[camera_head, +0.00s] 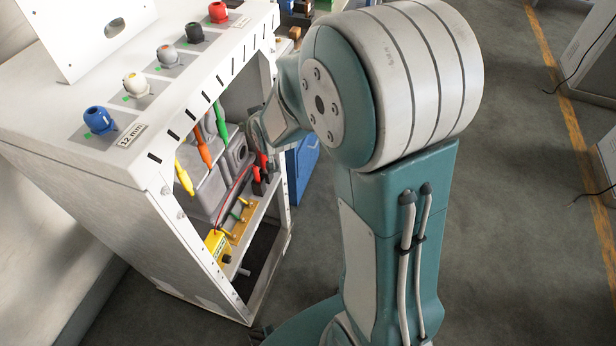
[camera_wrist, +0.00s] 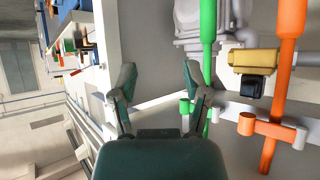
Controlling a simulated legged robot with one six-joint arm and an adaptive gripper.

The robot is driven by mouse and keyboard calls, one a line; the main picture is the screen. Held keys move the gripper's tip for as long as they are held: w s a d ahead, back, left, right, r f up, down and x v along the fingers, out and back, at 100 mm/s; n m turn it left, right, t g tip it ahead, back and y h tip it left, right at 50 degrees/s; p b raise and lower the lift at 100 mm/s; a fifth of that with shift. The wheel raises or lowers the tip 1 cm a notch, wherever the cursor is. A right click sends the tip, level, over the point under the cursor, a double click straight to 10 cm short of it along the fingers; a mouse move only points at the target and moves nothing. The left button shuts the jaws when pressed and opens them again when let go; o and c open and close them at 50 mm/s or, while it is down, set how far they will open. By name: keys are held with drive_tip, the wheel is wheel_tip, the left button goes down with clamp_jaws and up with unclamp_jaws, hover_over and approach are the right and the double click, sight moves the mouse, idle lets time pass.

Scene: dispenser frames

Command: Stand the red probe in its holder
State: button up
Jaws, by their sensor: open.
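A red probe-like piece (camera_head: 262,160) shows inside the cabinet in the head view, just below my wrist; its lower end is unclear, and I cannot tell whether it stands in a holder. Yellow (camera_head: 184,178), orange (camera_head: 203,146) and green (camera_head: 221,122) probes stand in a row to its left. In the wrist view my gripper (camera_wrist: 160,70) is open, with nothing between its fingers. The green probe (camera_wrist: 208,25) and orange probe (camera_wrist: 287,65) stand to its right, by a green clip (camera_wrist: 185,106) and an orange clip (camera_wrist: 247,124). No red holder is clear.
A yellow box (camera_head: 217,244) sits low inside. A yellow fitting (camera_wrist: 253,60) is between the probes. Open floor (camera_head: 500,230) lies right.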

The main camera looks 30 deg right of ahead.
drive_tip(key=s+r+g, duration=0.2)
drive_tip(key=s+r, duration=0.2)
drive_tip(key=s, duration=0.5)
drive_tip(key=s+r+g, duration=0.1)
drive_tip(key=s+r, duration=0.3)
drive_tip(key=s, duration=0.6)
drive_tip(key=s+r+g, duration=0.2)
drive_tip(key=s+r, duration=0.2)
drive_tip(key=s, duration=0.6)
drive_tip(key=shift+g, duration=0.3)
